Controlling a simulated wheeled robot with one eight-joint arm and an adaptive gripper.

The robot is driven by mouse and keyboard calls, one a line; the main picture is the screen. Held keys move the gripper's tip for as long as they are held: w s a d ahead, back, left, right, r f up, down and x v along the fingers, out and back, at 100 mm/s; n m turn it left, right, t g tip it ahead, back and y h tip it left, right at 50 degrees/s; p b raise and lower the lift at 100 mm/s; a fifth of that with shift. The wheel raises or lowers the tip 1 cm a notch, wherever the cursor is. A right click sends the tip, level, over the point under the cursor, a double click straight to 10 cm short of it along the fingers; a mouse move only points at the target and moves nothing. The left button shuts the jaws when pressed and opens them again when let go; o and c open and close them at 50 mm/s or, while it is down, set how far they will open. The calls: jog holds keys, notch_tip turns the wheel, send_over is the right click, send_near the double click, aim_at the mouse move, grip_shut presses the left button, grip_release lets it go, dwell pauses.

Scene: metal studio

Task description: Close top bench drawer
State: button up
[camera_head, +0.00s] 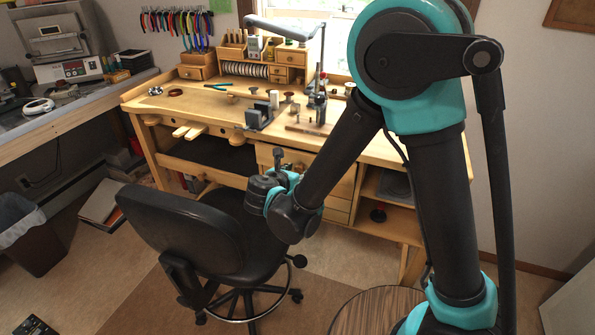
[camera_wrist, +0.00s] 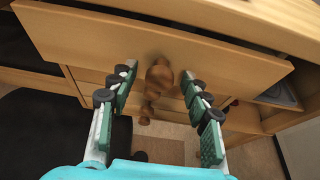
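The top bench drawer is a wide light-wood front (camera_wrist: 100,42) with a round brown wooden knob (camera_wrist: 159,76) at its middle. A dark gap shows above the front in the wrist view, so the drawer stands partly open. In the head view its front (camera_head: 340,186) is partly hidden by my arm. My gripper (camera_wrist: 158,80) is open, with one finger on either side of the knob. Whether either finger touches the knob or the drawer front is unclear. In the head view my gripper (camera_head: 281,163) is small and partly hidden by my own wrist.
The wooden workbench (camera_head: 215,112) carries tools and a small vise. Lower drawers with knobs (camera_wrist: 146,112) sit below the top one. A black office chair (camera_head: 190,235) stands close in front of the bench, left of my arm. A round wooden stool top (camera_head: 370,310) is near my base.

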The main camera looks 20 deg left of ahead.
grip_shut()
jog(key=shift+w+d, duration=0.1)
jog(key=shift+w, duration=1.95)
jog(key=shift+r, duration=0.1)
jog(key=shift+o, duration=0.4)
grip_release()
jog(key=shift+w, duration=0.1)
jog(key=v, duration=1.2)
